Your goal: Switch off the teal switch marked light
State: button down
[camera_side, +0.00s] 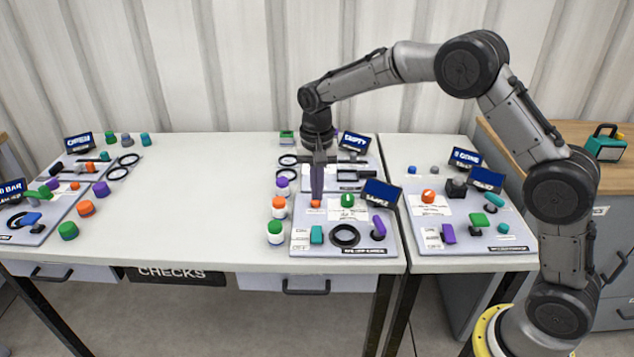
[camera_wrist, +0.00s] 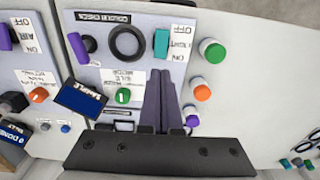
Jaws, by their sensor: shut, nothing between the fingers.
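The teal switch (camera_side: 317,235) is a small upright block at the front left of the grey panel (camera_side: 362,250). It also shows in the wrist view (camera_wrist: 161,43), beside a white label (camera_wrist: 181,43) that reads LIGHT and OFF. I cannot tell which way it is set. My gripper (camera_side: 317,196) is shut and empty, pointing down over the panel behind the teal switch, close to an orange part (camera_side: 315,204). In the wrist view its fingertips (camera_wrist: 159,72) lie just below the switch in the picture, apart from it.
On the same panel are a black ring (camera_side: 345,236), a green knob (camera_side: 347,200), a purple lever (camera_side: 378,228) and a tilted blue sign (camera_side: 381,193). Coloured canisters (camera_side: 275,233) stand along its left edge. The table's middle (camera_side: 190,200) is clear.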

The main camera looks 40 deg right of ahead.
aim_at(317, 229)
notch_tip(317, 229, down, 9)
jog(key=shift+w+f, duration=0.1)
jog(key=shift+f, duration=0.1)
dwell(0.3)
jog(key=shift+d+f+g, duration=0.2)
jog(key=shift+f+g, duration=0.05)
jog(key=shift+g, duration=0.05)
jog(key=shift+a, duration=0.15)
jog(key=shift+s+a+r, duration=0.3)
jog(key=shift+s+a, duration=0.15)
jog(key=shift+s, duration=0.1)
notch_tip(317, 229, up, 14)
jog(key=shift+w+d, duration=0.25)
dwell(0.6)
